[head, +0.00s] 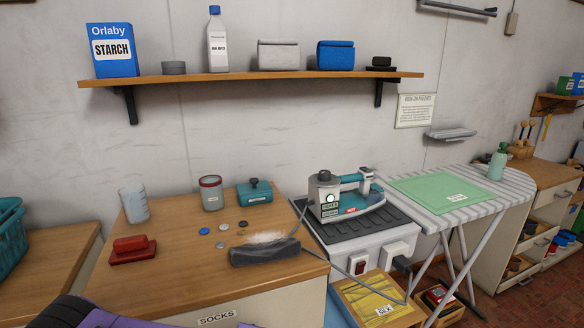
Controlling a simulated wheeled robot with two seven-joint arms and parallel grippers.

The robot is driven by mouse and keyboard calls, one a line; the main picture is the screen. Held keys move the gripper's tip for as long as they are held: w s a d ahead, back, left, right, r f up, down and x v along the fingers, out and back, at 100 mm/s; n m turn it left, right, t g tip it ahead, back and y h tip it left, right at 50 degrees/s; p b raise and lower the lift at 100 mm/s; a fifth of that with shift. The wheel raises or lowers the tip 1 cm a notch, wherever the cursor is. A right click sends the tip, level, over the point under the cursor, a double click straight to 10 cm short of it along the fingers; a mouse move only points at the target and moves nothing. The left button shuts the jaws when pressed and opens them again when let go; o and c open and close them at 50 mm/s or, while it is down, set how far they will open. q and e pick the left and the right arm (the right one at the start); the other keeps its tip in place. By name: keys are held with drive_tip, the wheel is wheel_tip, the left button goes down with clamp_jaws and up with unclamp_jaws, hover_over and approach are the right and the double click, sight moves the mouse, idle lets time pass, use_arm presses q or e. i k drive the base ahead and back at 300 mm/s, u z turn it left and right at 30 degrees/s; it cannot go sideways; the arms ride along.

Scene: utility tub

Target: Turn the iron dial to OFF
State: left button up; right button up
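The iron (358,194), teal and grey, stands on a dark ribbed mat (382,222) on top of a white unit. The dial's setting cannot be read. A purple and dark part of my arm shows at the bottom left edge. No gripper fingers show, and nothing of mine touches the iron.
A grey cord (296,228) loops left of the iron. A dark brush (264,252) with pale bristles lies on the wooden top (180,270). The striped ironing board (478,206) stands right. A shelf (250,77) hangs above. The air before the iron is clear.

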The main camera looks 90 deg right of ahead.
sight(324, 175)
drive_tip(key=z, duration=2.45)
